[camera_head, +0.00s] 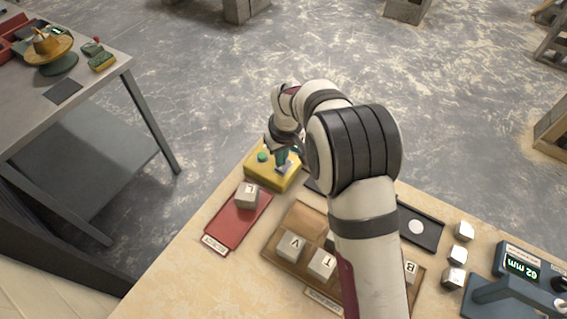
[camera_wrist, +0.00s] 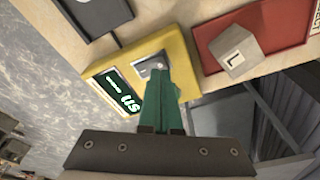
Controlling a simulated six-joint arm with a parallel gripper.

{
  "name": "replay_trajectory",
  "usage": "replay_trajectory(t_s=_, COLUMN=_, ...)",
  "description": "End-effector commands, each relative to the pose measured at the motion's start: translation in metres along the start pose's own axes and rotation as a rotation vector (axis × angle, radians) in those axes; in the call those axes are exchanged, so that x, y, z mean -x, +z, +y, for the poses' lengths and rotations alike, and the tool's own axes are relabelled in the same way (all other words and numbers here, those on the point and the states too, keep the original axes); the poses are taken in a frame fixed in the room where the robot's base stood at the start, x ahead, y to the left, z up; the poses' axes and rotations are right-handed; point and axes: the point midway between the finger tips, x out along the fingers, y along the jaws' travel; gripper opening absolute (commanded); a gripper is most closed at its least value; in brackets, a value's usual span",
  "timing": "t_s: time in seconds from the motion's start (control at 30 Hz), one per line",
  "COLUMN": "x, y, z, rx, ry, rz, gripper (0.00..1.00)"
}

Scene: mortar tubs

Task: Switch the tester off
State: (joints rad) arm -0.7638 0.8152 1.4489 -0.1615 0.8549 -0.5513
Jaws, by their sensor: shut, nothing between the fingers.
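In the wrist view the yellow box (camera_wrist: 185,50) shows a lit dark display (camera_wrist: 122,95) with green characters, and a grey metal plate (camera_wrist: 146,65) with a small switch part. My gripper (camera_wrist: 157,75) has green fingers, shut and empty, with the tips over or at the metal plate; I cannot tell whether they touch it.
A red tray (camera_head: 226,227) with an L block (camera_head: 247,195) lies close beside the tester. A wooden tray (camera_head: 281,257) with lettered blocks is under my arm.

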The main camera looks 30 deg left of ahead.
Motion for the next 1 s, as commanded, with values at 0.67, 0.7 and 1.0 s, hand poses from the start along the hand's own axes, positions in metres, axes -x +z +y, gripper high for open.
replay_trajectory(t_s=0.67, x=-0.009, y=0.001, z=0.0, rx=0.0, ry=0.0, rz=0.0, gripper=0.0)
replay_trajectory(t_s=0.7, x=-0.009, y=0.001, z=0.0, rx=0.0, ry=0.0, rz=0.0, gripper=0.0)
replay_trajectory(t_s=1.0, x=-0.014, y=0.002, z=0.0, rx=0.0, ry=0.0, rz=0.0, gripper=0.0)
